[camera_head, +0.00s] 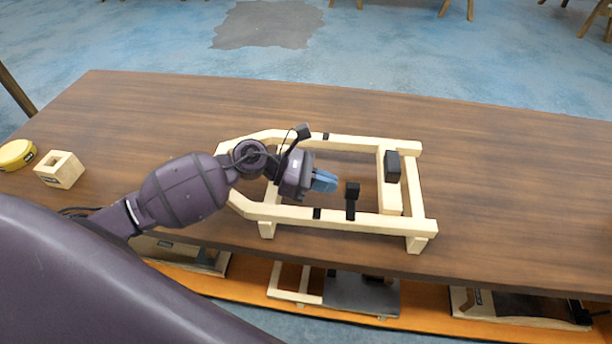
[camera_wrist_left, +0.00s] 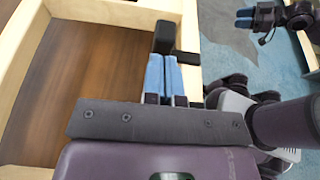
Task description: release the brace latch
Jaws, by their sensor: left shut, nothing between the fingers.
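A pale wooden frame (camera_head: 290,213) lies on the brown table. A black latch-like piece (camera_head: 351,198) with a thick head stands at its near rail. In the left wrist view, a black upright and side bar (camera_wrist_left: 165,38) are just beyond my fingertips. My left gripper (camera_head: 325,181) is over the frame's opening, its blue fingers shut and empty, pointing toward the black piece. I cannot tell whether they touch it. The shut fingers also show in the left wrist view (camera_wrist_left: 165,78). My right gripper (camera_wrist_left: 243,17) appears small at that view's top right; its opening is unclear.
A black block (camera_head: 393,166) sits by the frame's right crosspiece. A hollow wooden block (camera_head: 60,169) and a yellow round object (camera_head: 16,154) are at the table's left. More frame parts lie on a lower shelf (camera_head: 420,311). The table's right side is clear.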

